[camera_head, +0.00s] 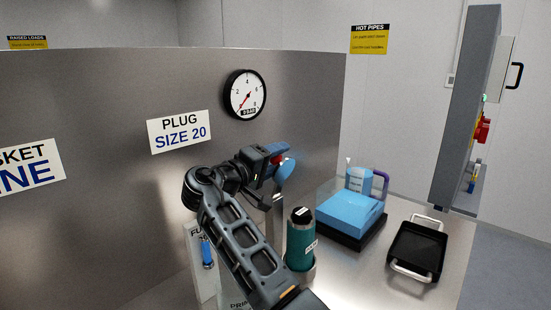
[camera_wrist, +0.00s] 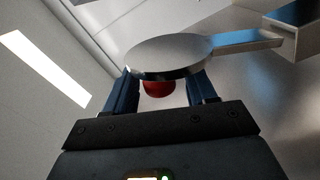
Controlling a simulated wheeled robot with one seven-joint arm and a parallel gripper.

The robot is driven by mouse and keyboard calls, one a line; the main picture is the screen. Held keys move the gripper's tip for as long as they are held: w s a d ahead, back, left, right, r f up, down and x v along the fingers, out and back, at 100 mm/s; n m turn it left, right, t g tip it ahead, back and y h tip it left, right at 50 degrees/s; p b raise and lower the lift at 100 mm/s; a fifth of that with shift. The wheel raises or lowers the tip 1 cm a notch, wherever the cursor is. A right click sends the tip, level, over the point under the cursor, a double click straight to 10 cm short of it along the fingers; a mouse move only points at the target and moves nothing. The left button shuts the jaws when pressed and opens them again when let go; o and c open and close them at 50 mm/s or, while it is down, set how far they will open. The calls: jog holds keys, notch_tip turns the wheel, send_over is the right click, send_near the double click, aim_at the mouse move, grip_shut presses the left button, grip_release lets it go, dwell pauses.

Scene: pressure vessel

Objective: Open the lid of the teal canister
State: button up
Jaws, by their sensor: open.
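The teal canister (camera_head: 300,245) stands upright on the steel worktop in the head view, with a black lid (camera_head: 301,215) on top. The lid sits on the canister. I cannot tell whether the fingers touch either one. The canister is not seen in the wrist view.
Right of the canister are a light-blue block (camera_head: 348,212) on a dark base, a blue container (camera_head: 358,180) and a black tray (camera_head: 416,252) with metal handles. A curved steel wall with a gauge (camera_head: 245,94) stands behind. A grey cabinet (camera_head: 466,110) is at right.

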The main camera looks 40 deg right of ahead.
jog(key=shift+c, duration=0.4)
grip_shut()
